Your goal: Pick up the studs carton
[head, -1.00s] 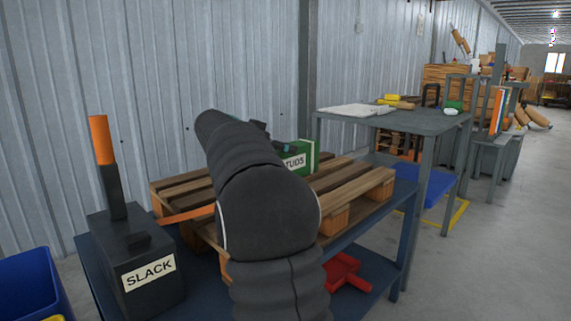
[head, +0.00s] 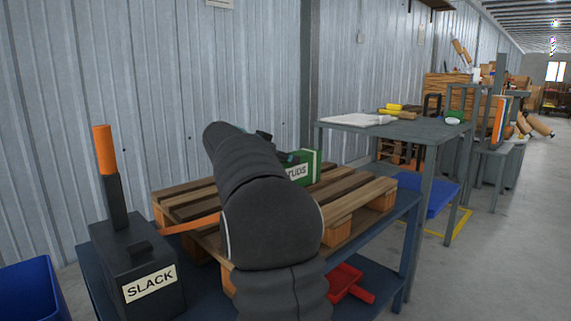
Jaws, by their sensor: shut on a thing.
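The studs carton (head: 299,174) is a green box with a white label reading "TUDS" where it shows. It is upright at the back of the wooden pallet (head: 352,193). My dark arm hides its left part. My gripper (head: 287,157) is mostly hidden behind the arm; only small teal and dark parts show at the carton's upper left. It is shut on the carton. I cannot tell whether the carton's base touches the pallet slats.
A black box labelled SLACK (head: 137,268) with an orange-topped handle stands left of the pallet on the blue table (head: 88,262). A red tool (head: 345,284) lies at the lower right. A grey table (head: 410,128) stands beyond. The corrugated wall is close behind.

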